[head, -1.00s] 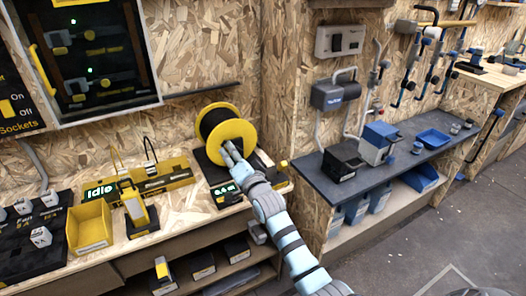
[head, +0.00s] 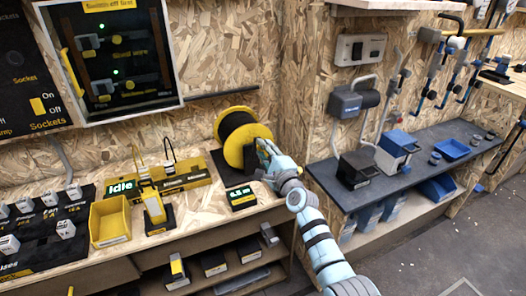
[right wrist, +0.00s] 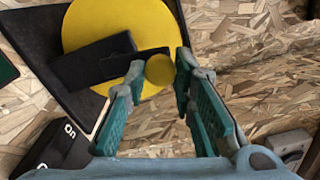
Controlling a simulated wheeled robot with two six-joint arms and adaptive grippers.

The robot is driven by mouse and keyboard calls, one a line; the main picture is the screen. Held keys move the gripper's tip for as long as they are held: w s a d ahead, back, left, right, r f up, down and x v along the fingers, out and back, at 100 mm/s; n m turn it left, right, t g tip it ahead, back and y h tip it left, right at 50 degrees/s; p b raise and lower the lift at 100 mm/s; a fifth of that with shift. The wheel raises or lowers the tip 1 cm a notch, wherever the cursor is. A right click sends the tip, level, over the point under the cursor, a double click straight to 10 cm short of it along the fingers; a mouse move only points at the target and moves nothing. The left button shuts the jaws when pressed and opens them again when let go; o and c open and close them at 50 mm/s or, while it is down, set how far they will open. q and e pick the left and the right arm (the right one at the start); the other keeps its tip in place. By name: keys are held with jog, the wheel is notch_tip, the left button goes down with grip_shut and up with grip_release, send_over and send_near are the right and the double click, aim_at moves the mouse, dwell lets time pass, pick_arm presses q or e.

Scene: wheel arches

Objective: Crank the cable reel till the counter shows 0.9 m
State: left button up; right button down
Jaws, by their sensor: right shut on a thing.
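The cable reel (head: 245,132), with yellow flanges and a dark winding, stands on a black base on the workbench. It also fills the upper part of the right wrist view (right wrist: 88,22). My right gripper (head: 264,149) is at the right side of the reel's front face. In the right wrist view its green-padded fingers (right wrist: 160,72) are shut on the round yellow crank knob (right wrist: 160,70), at the end of a dark crank arm (right wrist: 125,65). The counter (head: 241,197) sits in front of the reel; its small green digits seem to read 0.5 m. My left gripper is not in view.
Left of the reel are a yellow rack with an "Idle" display (head: 121,186), a yellow bin (head: 109,220) and a glass-fronted cabinet (head: 110,50) on the wall. A wooden partition and a dark shelf (head: 430,145) with boxes stand to the right.

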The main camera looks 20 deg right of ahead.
jog(key=shift+w+d+f+m, duration=0.1)
jog(key=shift+d+m, duration=0.45)
jog(key=shift+m, duration=0.5)
jog(key=shift+w+d+f+m, duration=0.1)
jog(key=shift+d+m, duration=0.45)
jog(key=shift+m, duration=0.5)
jog(key=c, duration=1.3)
grip_release()
jog(key=shift+s+f, duration=0.1)
jog(key=s, duration=0.4)
jog(key=s+d, duration=0.1)
jog(key=s, duration=0.6)
jog(key=shift+s+d, duration=0.35)
jog(key=shift+d, duration=0.05)
